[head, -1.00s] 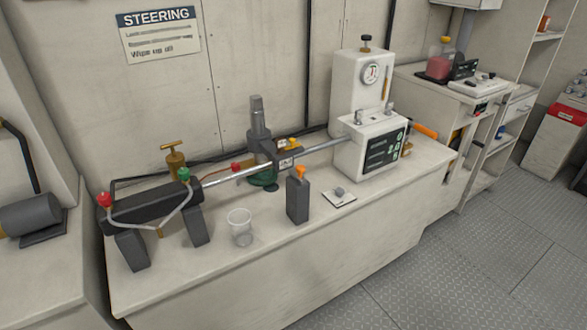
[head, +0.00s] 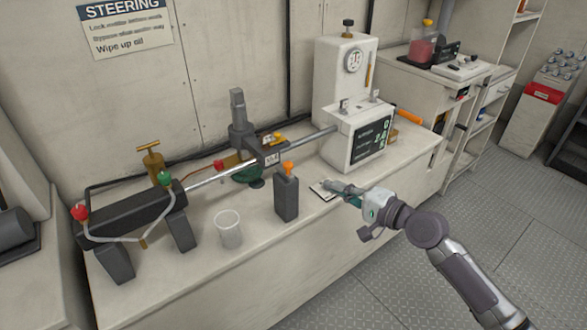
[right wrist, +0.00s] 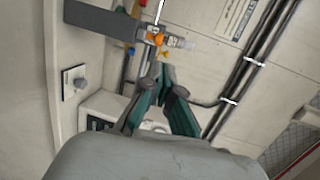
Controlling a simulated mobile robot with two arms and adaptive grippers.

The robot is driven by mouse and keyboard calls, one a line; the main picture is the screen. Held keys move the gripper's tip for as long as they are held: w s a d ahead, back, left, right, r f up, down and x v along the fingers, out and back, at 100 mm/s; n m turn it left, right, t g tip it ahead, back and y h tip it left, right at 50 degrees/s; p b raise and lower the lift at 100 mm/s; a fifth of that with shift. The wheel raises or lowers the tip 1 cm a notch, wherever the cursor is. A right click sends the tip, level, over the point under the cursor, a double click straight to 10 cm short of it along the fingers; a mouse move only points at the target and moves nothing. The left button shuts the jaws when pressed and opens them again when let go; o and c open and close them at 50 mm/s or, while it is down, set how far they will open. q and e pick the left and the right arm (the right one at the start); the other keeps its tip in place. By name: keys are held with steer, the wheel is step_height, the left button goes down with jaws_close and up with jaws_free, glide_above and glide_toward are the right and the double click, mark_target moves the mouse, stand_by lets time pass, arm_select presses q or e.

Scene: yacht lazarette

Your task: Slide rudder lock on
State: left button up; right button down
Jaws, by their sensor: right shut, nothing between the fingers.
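A dark grey upright block with an orange knob (head: 286,198) stands on the bench; it also shows in the right wrist view (right wrist: 98,20). No part is labelled rudder lock, so I cannot tell which piece it is. The steering ram's steel rod (head: 207,175) runs from a black cylinder (head: 132,214) towards the white unit. My right gripper (head: 330,186) is shut and empty, over or close to a small white plate (head: 317,191) right of the block. The plate's grey knob (right wrist: 80,83) shows in the right wrist view. My left gripper is not in view.
A clear cup (head: 228,229) stands left of the block. The white gauge unit (head: 356,139) stands behind my right gripper. A dark upright post (head: 239,115) rises behind the rod. The bench's front strip (head: 215,280) is clear.

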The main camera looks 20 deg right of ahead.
mark_target(291, 164)
steer(key=shift+w, duration=0.1)
steer(key=p+x, duration=0.1)
steer(key=x, duration=1.3)
steer(key=shift+f+p, duration=0.15)
steer(key=shift+p, duration=0.2)
steer(key=b+x, duration=0.2)
steer(key=shift+w, duration=0.7)
steer(key=shift+s+r, duration=0.15)
steer(key=shift+r, duration=0.1)
